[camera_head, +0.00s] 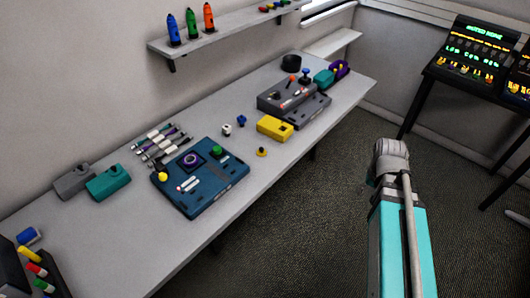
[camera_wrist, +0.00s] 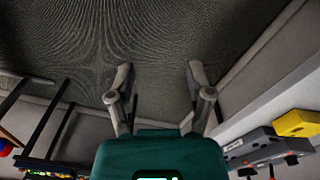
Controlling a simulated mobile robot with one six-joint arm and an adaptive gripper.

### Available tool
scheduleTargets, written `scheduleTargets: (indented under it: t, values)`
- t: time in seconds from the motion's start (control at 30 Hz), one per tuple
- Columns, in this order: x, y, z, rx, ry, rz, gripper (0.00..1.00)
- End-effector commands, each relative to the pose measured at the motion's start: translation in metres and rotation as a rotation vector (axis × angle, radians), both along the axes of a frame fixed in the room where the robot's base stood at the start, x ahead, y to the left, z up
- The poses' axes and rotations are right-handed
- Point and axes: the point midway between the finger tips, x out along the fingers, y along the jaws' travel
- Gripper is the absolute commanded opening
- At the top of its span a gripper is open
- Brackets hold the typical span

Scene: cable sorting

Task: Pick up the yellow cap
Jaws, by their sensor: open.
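A small yellow cap-like piece (camera_head: 262,152) sits on the grey bench near its front edge, just in front of a yellow box (camera_head: 274,128). Another small yellow round piece (camera_head: 162,176) is at the left corner of the blue board; I cannot tell for sure which is the cap. My gripper (camera_wrist: 158,70) is open and empty in the wrist view, its two fingers wide apart above the dark carpet, away from the bench. The head view shows my arm at right, clear of the bench, but not the fingertips. The yellow box also shows at right in the wrist view (camera_wrist: 297,123).
The blue board (camera_head: 205,191) carries a green knob (camera_head: 216,150) and a purple ring. Small white (camera_head: 227,130) and blue (camera_head: 242,120) pieces stand near the cap-like piece. A grey device (camera_head: 285,96) is behind the yellow box. A shelf (camera_head: 215,37) overhangs the bench. Carpet between bench and arm is clear.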

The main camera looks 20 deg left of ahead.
Motion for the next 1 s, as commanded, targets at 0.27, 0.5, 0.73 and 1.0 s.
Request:
scheduleTargets:
  t: [0.27, 0.5, 0.73, 1.0]
  values:
    - [0.059, 0.089, 0.018, -0.008, -0.024, 0.014, 0.67]
    - [0.096, 0.177, 0.032, -0.010, -0.050, 0.012, 0.67]
    - [0.119, 0.272, 0.045, -0.006, -0.076, 0.011, 0.67]
    - [0.125, 0.370, 0.057, 0.003, -0.100, 0.009, 0.67]
